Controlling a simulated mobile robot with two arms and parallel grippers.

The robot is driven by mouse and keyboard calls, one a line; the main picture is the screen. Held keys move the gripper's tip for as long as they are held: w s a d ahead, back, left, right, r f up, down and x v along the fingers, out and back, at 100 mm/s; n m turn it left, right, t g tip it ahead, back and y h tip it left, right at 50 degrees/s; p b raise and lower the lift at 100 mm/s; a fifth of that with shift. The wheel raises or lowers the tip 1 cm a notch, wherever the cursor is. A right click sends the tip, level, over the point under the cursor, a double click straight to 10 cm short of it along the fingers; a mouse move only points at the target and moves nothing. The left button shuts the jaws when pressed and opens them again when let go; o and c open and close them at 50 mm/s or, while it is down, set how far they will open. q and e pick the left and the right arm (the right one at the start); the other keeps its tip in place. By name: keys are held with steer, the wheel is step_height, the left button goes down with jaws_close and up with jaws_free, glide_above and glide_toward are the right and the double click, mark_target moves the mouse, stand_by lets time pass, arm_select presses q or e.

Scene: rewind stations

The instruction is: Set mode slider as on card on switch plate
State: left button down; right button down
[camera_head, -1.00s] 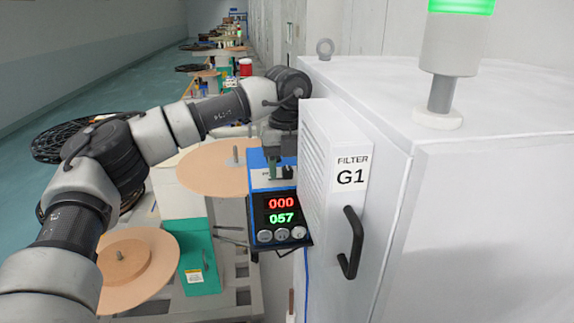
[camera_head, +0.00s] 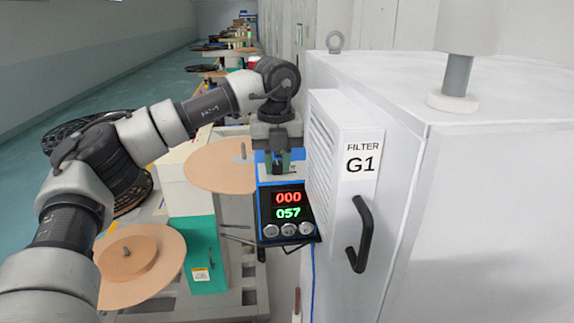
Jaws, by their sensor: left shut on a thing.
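A blue control unit (camera_head: 264,200) hangs beside the white cabinet in the middle of the view. Its dark front shows a red 000 and a green 057 above several round grey knobs (camera_head: 288,230). My left gripper (camera_head: 278,168) points down at the upper face of this unit, above the display. Its dark fingers are shut on the mode slider, which they mostly hide. The slider's marks and exact position cannot be read. I cannot make out the card. My right gripper is not in view.
The white cabinet (camera_head: 490,220) fills the right side. Tan reel discs (camera_head: 140,262) and a teal box (camera_head: 200,255) are at the lower left.

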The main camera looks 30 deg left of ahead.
mark_target(275, 162)
arm_select(q)
steer(key=c, duration=1.2)
jaws_free()
steer(key=shift+a, duration=0.1)
steer(key=shift+c, duration=0.2)
steer(key=shift+o, duration=1.4)
steer(key=shift+s+a, duration=0.15)
steer(key=shift+s, duration=0.05)
steer(key=shift+r, duration=0.15)
steer(key=shift+w+r, duration=0.15)
steer(key=shift+r, duration=0.1)
step_height(275, 162, up, 5)
steer(key=shift+f+b, duration=0.15)
steer(key=shift+b, duration=1.05)
steer(key=r, duration=0.2)
steer(key=r+p, duration=0.1)
steer(key=r, duration=0.2)
steer(key=shift+s+r, duration=0.2)
steer(key=shift+r, duration=0.05)
